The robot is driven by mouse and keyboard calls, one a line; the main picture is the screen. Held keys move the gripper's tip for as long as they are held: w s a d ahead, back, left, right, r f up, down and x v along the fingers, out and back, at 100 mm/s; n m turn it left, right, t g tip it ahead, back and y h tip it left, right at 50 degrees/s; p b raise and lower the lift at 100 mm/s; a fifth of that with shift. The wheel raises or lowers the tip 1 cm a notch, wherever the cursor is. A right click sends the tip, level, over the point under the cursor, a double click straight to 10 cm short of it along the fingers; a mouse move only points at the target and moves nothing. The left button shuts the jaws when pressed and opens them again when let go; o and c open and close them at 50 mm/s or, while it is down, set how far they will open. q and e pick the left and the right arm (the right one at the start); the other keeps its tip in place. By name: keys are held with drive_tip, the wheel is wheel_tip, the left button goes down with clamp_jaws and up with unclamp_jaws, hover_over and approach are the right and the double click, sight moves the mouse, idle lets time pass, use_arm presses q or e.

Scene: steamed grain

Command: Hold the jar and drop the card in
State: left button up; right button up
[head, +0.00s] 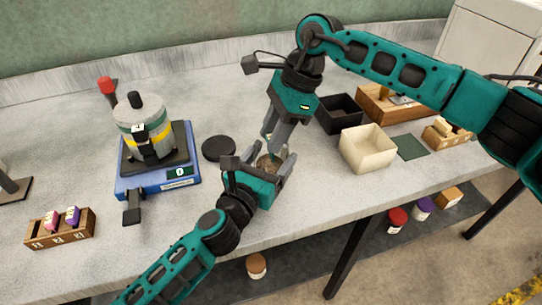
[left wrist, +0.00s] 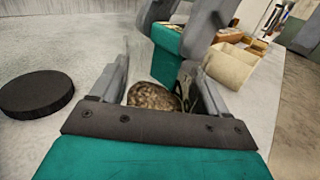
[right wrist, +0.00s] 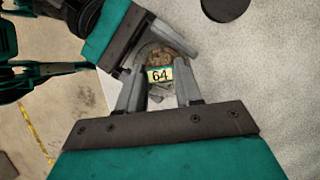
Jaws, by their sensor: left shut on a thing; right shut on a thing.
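The jar (head: 268,163) stands on the grey bench, mostly hidden by my grippers; brown grain shows inside it in the left wrist view (left wrist: 153,96) and the right wrist view (right wrist: 168,54). My left gripper (head: 266,168) is shut around the jar, one finger on each side. My right gripper (head: 275,148) comes down from above and is shut on the card (right wrist: 159,75), a small yellow tag with a green edge reading "64". In the right wrist view the card is at the jar's mouth, over the grain; I cannot tell how far inside it is.
A dark round disc (head: 219,149) lies left of the jar. A banded canister (head: 146,122) stands on a blue scale (head: 160,188). A cream box (head: 379,161), black box (head: 338,123) and green mat (head: 410,147) are to the right. A wooden rack (head: 48,239) sits front left.

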drive_tip(key=o, duration=1.1)
drive_tip(key=shift+c, duration=0.2)
drive_tip(key=shift+o, duration=0.2)
drive_tip(key=shift+r, duration=0.15)
drive_tip(key=v, duration=1.1)
drive_tip(key=shift+d+r, duration=0.25)
drive_tip(key=shift+r, duration=0.05)
use_arm(q)
drive_tip(key=o, duration=1.3)
drive_tip(key=shift+c, duration=0.2)
drive_tip(key=v, duration=1.2)
drive_tip(key=shift+s, duration=0.1)
